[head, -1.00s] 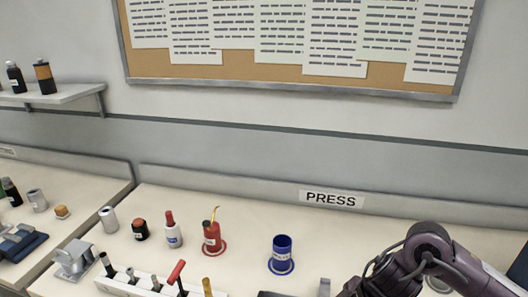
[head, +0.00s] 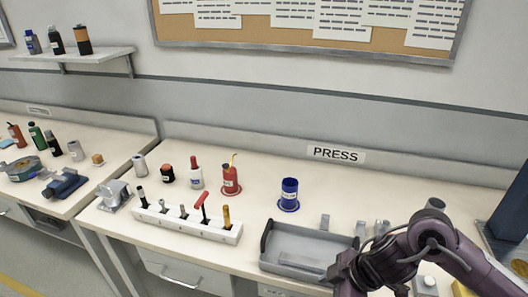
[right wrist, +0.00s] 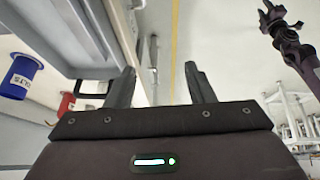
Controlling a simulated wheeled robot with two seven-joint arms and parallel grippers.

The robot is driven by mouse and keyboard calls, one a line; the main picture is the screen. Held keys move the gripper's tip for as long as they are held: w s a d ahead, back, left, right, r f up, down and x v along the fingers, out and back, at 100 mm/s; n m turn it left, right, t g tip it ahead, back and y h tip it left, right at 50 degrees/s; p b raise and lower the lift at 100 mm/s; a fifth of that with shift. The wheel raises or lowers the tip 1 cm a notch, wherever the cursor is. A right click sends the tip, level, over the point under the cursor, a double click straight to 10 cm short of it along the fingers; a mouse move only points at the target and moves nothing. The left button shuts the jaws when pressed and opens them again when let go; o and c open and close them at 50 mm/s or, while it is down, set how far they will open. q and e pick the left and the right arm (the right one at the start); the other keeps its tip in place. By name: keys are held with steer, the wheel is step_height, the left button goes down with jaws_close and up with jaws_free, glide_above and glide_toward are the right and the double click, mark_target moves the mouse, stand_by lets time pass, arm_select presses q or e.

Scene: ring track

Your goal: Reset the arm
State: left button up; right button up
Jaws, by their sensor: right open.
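My right arm comes in from the right in the head view, over the front of the press bench (head: 130,222); its fingertips are not clear there. In the right wrist view the right gripper (right wrist: 161,72) has its two dark fingers apart, with nothing between them. My left arm's dark gripper (right wrist: 278,18) shows small at the upper right of the right wrist view, away from the bench. Its jaw opening is too small to judge. The left gripper is not in the head view.
A grey tray (head: 290,268) sits beside the right arm. A white tool rack (head: 178,226), red can (head: 230,182) and blue cup (head: 289,190) stand left of it. The blue cup also shows in the right wrist view (right wrist: 20,76). The bench between cup and rack is clear.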

steer(key=w+a+r+m+t+y, duration=0.1)
steer(key=w+a+r+m+t, duration=0.15)
steer(key=a+t, duration=0.5)
steer(key=s+d+f+m+g+h, duration=0.3)
steer(key=s+d+m, duration=0.2)
steer(key=s+d, duration=0.2)
steer(key=s+d+f+m+g+h, duration=0.3)
steer(key=s+d+m+g, duration=0.1)
steer(key=s+d+m, duration=0.25)
step_height(320, 180, down, 31)
steer(key=s+n, duration=0.1)
steer(key=s, duration=0.1)
arm_select(q)
steer(key=shift+s, duration=0.3)
arm_select(e)
steer(key=s+d+f+g, duration=0.2)
steer(key=s+d+f, duration=0.1)
steer(key=s+f, duration=1.4)
steer(key=shift+s+d, duration=0.15)
steer(key=shift+s, duration=1.05)
